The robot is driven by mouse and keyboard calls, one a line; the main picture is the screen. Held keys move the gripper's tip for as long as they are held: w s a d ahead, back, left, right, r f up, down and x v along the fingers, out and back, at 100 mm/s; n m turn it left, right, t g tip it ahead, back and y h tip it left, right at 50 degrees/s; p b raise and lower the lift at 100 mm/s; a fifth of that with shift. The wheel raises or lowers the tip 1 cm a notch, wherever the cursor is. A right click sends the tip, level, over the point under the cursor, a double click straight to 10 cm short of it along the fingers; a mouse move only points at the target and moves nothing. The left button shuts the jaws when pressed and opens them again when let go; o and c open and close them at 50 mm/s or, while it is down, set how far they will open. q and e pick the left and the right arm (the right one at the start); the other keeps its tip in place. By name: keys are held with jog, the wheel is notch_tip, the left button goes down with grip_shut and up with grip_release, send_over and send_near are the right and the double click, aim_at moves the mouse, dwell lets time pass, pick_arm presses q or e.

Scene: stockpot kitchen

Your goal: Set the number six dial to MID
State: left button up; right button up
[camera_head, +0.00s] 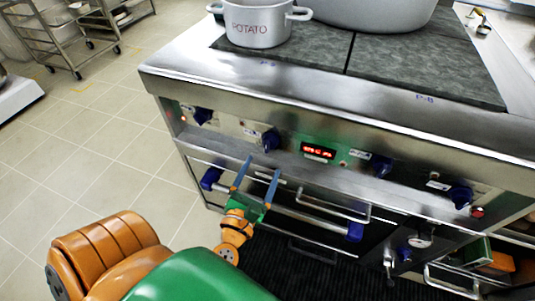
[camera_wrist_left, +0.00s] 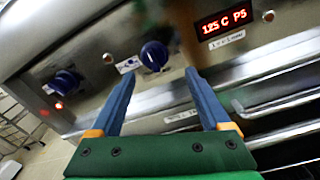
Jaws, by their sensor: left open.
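A row of blue dials runs along the stove's front panel in the head view: a far-left dial (camera_head: 202,115), a second dial (camera_head: 270,139), a third dial (camera_head: 381,165) and a far-right dial (camera_head: 460,195). Their labels are too small to read, so I cannot tell which is number six. My left gripper (camera_head: 261,166) is open and empty, just in front of and below the second dial. In the left wrist view, that dial (camera_wrist_left: 153,55) shows just beyond and between the open fingertips (camera_wrist_left: 160,73). The far-left dial (camera_wrist_left: 66,82) is to the left. My right gripper is not in view.
A red display (camera_head: 318,151) sits right of the second dial; it reads about "125 C P5" in the wrist view (camera_wrist_left: 222,21). Oven handles (camera_head: 333,207) stick out below the panel. A POTATO pot (camera_head: 255,22) stands on the stovetop. Tiled floor is open at left.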

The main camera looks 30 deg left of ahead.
aim_at(267, 149)
pick_arm(q)
jog(key=shift+w+a+r+n+y+p, duration=0.15)
jog(key=shift+w+a+r+n, duration=0.15)
jog(key=shift+n, duration=0.25)
jog(key=shift+w+a+r+n+y+p, duration=0.2)
jog(key=shift+w+n, duration=0.1)
jog(key=shift+n, duration=0.25)
jog(key=x, duration=0.4)
jog(key=shift+w+f, duration=0.15)
jog(key=shift+w, duration=0.25)
jog(key=shift+w+a, duration=0.15)
jog(key=shift+w, duration=0.25)
grip_shut()
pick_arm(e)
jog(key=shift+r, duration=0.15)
pick_arm(q)
jog(key=shift+m+p, duration=0.3)
